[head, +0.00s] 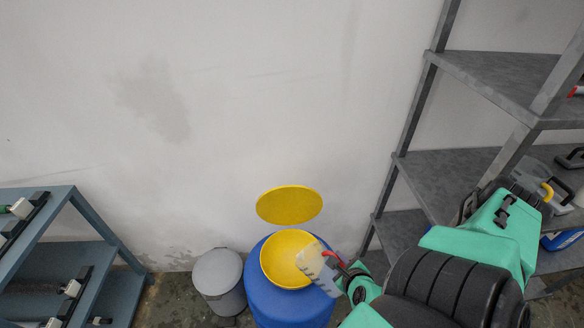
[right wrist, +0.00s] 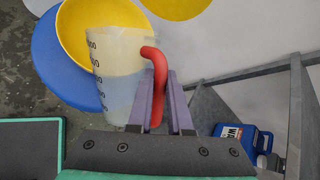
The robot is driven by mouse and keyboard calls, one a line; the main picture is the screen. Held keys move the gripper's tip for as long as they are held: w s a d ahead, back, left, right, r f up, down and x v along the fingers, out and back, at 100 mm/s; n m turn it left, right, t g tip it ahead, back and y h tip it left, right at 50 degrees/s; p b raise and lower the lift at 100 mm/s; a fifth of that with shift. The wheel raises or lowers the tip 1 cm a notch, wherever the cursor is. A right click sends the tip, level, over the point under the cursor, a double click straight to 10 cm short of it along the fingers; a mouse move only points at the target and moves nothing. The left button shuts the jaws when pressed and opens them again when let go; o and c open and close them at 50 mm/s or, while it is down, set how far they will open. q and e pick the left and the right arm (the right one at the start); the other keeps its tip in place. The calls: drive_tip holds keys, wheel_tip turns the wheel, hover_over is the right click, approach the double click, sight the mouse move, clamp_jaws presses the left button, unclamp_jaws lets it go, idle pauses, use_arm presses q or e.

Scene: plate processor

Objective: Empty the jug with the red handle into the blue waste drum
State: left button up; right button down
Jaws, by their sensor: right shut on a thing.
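The translucent jug with the red handle (head: 317,268) is in front of the yellow funnel (head: 277,262) in the head view, overlapping its right side. My right gripper (head: 346,272) is shut on the red handle. In the right wrist view, the jug (right wrist: 118,72) shows dark measuring marks, and the purple fingers (right wrist: 160,105) close around its red handle (right wrist: 158,80). The blue waste drum (head: 290,307) stands below, with the funnel on its top. I cannot tell the jug's exact tilt or how much liquid it holds. My left gripper is not in view.
A yellow round lid (head: 289,205) stands up behind the funnel. A grey bin (head: 218,272) is left of the drum. Grey metal shelves (head: 470,165) rise close on the right, with a blue container (right wrist: 243,140) on them. A blue-grey rack (head: 75,262) stands at left.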

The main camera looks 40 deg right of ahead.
drive_tip(key=shift+s+d+m+t+p, duration=0.2)
drive_tip(key=shift+s+t, duration=0.25)
drive_tip(key=shift+s, duration=0.15)
drive_tip(key=shift+s+d+m+t+p, duration=0.1)
drive_tip(key=shift+s+m+t+p, duration=0.1)
drive_tip(key=shift+s+t, duration=0.3)
drive_tip(key=shift+m+t, duration=0.5)
drive_tip(key=shift+t, duration=0.45)
drive_tip(key=s+f+b, duration=0.1)
drive_tip(key=b, duration=0.1)
drive_tip(key=s+f+b, duration=0.1)
drive_tip(key=f+b, duration=0.1)
drive_tip(key=shift+s+d+f, duration=0.15)
drive_tip(key=shift+s+d, duration=0.25)
drive_tip(key=s+m+t+b, duration=0.1)
drive_tip(key=b, duration=0.1)
drive_tip(key=s+d+f+m+t+b, duration=0.1)
drive_tip(key=t, duration=0.1)
drive_tip(key=s+d+m+t+h+b, duration=0.1)
drive_tip(key=s+b, duration=0.1)
drive_tip(key=shift+d+f+t+b, duration=0.1)
drive_tip(key=shift+f+t+b, duration=0.05)
drive_tip(key=shift+t+b, duration=0.25)
